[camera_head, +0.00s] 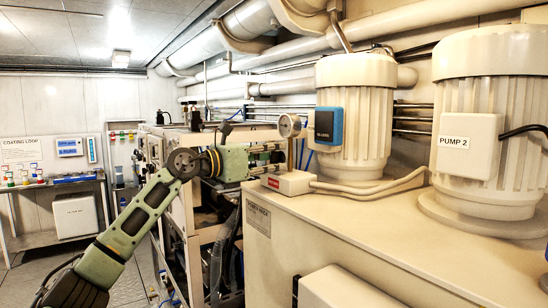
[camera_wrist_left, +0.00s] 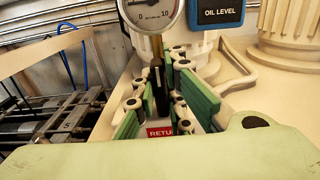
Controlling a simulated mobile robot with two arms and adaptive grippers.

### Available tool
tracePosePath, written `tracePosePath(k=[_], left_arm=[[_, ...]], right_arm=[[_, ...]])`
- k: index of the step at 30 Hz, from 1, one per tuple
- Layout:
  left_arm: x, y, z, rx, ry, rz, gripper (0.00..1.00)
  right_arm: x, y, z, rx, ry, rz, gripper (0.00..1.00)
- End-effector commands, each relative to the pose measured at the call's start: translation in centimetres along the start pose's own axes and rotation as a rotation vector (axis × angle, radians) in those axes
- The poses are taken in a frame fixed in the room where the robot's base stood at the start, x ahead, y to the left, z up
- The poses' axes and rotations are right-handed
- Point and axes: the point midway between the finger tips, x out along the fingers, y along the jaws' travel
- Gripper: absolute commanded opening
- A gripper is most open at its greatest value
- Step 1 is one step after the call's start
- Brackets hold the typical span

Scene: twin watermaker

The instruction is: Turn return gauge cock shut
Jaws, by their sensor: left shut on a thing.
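The return gauge (camera_head: 289,126) is a round dial on a stem above a cream block with a red label (camera_head: 273,182) on the tank top. In the left wrist view the dial (camera_wrist_left: 153,12) is cut off at the top, and the red label (camera_wrist_left: 160,132) reads "RETU", partly covered. My left gripper (camera_head: 284,158) reaches in from the left, just below the dial. Its green-padded fingers (camera_wrist_left: 172,98) are shut around the gauge cock (camera_wrist_left: 158,76), a dark narrow part under the dial. The fingers hide most of it, so its angle is unclear. My right gripper is out of view.
A ribbed pump motor (camera_head: 355,115) with a blue oil level box (camera_head: 328,126) stands close right of the gauge. A second motor (camera_head: 488,110) stands farther right. Pipes (camera_head: 415,25) run behind. The tank top (camera_head: 380,222) is mostly clear in front, with cables across it.

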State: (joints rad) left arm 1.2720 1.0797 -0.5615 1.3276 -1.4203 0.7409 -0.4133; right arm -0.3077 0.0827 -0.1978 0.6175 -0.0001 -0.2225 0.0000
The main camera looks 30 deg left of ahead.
Motion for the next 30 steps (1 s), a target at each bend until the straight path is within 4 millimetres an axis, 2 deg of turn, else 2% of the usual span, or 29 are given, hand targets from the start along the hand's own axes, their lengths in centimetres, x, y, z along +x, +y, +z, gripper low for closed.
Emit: tracePosePath(k=[8,14,30], left_arm=[[0.0,0.0,0.1,-0.015,0.0,0.0,0.0],[0.0,0.1,0.2,-0.088,0.001,0.0,0.0],[0.0,0.5,0.3,-0.557,0.002,0.001,0.0]], right_arm=[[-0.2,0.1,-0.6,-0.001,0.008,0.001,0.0],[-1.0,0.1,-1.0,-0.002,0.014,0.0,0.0],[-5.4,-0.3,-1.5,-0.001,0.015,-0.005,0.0]])
